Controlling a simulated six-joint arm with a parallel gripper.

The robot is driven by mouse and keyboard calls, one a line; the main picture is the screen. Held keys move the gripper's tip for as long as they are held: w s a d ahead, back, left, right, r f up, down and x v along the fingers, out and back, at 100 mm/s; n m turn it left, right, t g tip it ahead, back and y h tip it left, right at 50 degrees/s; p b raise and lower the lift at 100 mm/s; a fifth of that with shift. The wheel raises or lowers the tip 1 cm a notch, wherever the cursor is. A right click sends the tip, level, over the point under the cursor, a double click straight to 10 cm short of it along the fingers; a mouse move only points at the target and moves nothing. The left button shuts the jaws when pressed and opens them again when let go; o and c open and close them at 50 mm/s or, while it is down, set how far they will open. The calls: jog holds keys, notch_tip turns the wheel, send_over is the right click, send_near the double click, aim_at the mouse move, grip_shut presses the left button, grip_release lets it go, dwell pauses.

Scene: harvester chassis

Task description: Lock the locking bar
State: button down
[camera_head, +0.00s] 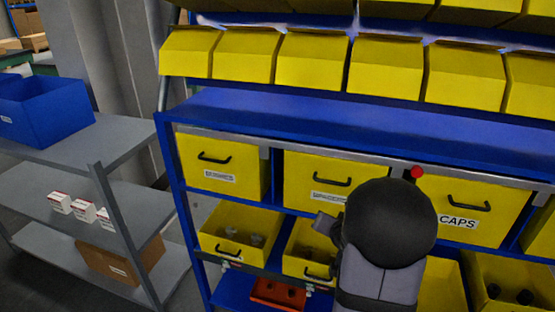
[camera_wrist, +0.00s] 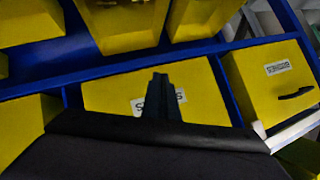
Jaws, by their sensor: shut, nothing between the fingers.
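The locking bar (camera_head: 330,158) is a grey metal strip running along the top of the row of large yellow drawers, under the blue shelf. A red knob (camera_head: 417,172) stands on it, just above my arm. A grey bar piece (camera_wrist: 293,130) shows at the lower right in the wrist view, probably the same bar. My gripper (camera_wrist: 160,78) is shut and empty, its dark fingers in front of a labelled yellow drawer (camera_wrist: 208,92). In the head view my arm's dark round joint covers part of the middle and right drawers, and the fingertips are hard to make out.
Yellow drawers with black handles (camera_head: 222,165) sit below the bar. Open yellow bins (camera_head: 240,228) with small parts stand lower, and a red tray (camera_head: 278,293) lies beneath. Yellow bins (camera_head: 385,68) line the upper shelf. A grey rack with a blue crate (camera_head: 45,112) stands at left.

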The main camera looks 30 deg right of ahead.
aim_at(266, 152)
jog(key=w+a+r+m+t+y, duration=0.2)
jog(key=w+a+r+m+t, duration=0.1)
jog(key=r, duration=0.4)
jog(key=w+a+r+m+t+y, duration=0.2)
jog(key=w+a+r+m+t, duration=0.1)
jog(key=r, duration=0.5)
jog(key=shift+w+a+m+t, duration=0.3)
jog(key=shift+a+m+t, duration=0.5)
jog(key=shift+a+t, duration=0.1)
jog(key=shift+w, duration=0.15)
jog(key=w+p, duration=0.3)
jog(key=w, duration=0.6)
jog(key=shift+w+p, duration=0.3)
jog(key=shift+w, duration=0.1)
jog(key=shift+w+a, duration=0.9)
jog(key=shift+s+d, duration=0.1)
